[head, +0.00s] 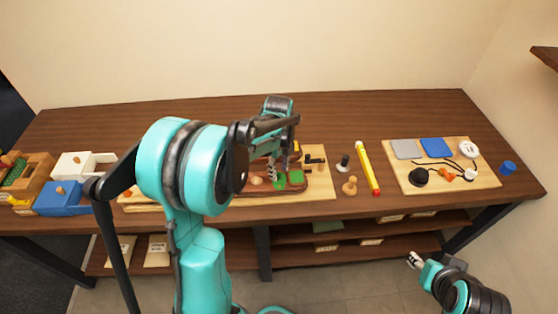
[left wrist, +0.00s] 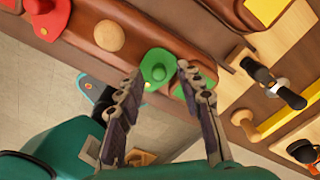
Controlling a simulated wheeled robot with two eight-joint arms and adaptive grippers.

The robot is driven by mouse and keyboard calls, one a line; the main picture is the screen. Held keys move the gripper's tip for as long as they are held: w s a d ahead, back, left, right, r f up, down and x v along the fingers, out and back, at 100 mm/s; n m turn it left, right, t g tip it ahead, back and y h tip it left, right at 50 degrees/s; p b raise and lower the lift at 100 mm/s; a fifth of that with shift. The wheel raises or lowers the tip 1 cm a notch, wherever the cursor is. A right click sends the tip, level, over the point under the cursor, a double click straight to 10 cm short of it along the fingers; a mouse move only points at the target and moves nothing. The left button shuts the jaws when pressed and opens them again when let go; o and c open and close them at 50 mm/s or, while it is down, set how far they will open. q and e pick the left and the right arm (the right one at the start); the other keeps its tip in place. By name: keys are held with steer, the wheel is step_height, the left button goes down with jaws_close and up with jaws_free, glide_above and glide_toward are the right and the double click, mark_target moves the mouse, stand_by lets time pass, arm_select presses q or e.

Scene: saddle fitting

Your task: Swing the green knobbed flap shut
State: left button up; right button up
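The green knobbed flap (left wrist: 155,72) shows in the left wrist view with its rounded green knob. It sticks out past the edge of the brown body (left wrist: 170,30). It also shows in the head view (head: 279,182). My left gripper (left wrist: 158,70) is open, with one fingertip on each side of the flap and nothing clamped between them. I cannot tell whether a finger touches it. A second green patch (head: 297,178) lies to its right, partly behind a finger in the left wrist view. My right gripper (head: 414,260) is low at the lower right, off the table; its opening is too small to read.
A wooden ball (left wrist: 110,36) and a red knobbed piece (left wrist: 46,18) lie left of the flap. A wooden peg (head: 350,186), a dark-topped peg (head: 343,164) and a yellow bar (head: 367,167) stand or lie to the right. A board with cables (head: 400,180) lies farther right.

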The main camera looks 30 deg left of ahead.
mark_target(279, 173)
arm_select(q)
step_height(279, 173, up, 11)
steer(key=shift+r, duration=0.15)
stand_by(0.5)
steer(key=s+d+f+n+t+b, duration=0.1)
steer(key=s+d+f+n+t, duration=0.1)
steer(key=s+d+n, duration=0.3)
steer(key=s+d+f+n+t+b, duration=0.1)
steer(key=s+d+n+t, duration=0.4)
steer(key=s+n, duration=0.6)
steer(key=f+n, duration=0.1)
steer(key=n, duration=0.3)
steer(key=shift+f+n+b, duration=0.25)
steer(key=shift+n+b, duration=0.15)
